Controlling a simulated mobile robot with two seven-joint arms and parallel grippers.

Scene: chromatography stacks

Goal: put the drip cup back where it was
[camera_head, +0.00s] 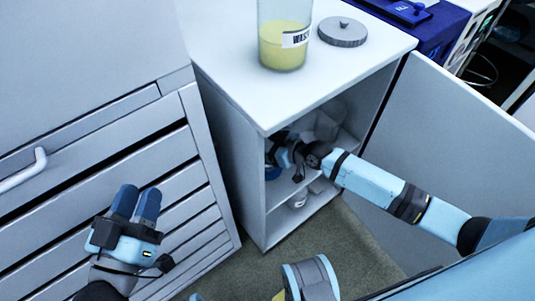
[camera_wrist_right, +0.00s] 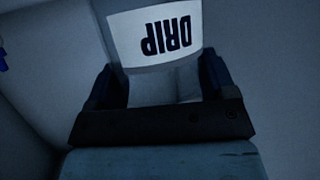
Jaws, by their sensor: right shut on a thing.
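The drip cup (camera_wrist_right: 165,84) is a pale cup with a white label reading DRIP, upside down in the right wrist view. My right gripper (camera_wrist_right: 163,85) is shut on it, with one dark finger on each side. In the head view my right arm reaches into the open cabinet (camera_head: 252,190), and its gripper (camera_head: 283,150) is in shadow above the inner shelf. I cannot make out the held cup clearly there. My left gripper (camera_head: 136,203) is empty in front of the drawers, its two blue fingers close together.
A waste jar (camera_head: 284,55) with yellow liquid and a round grey lid (camera_head: 343,31) stand on the cabinet top. Dim pale items (camera_head: 327,122) are inside; a small white vessel (camera_head: 298,200) sits lower down. The open door (camera_head: 455,125) is on the right, the drawer unit (camera_head: 95,160) left.

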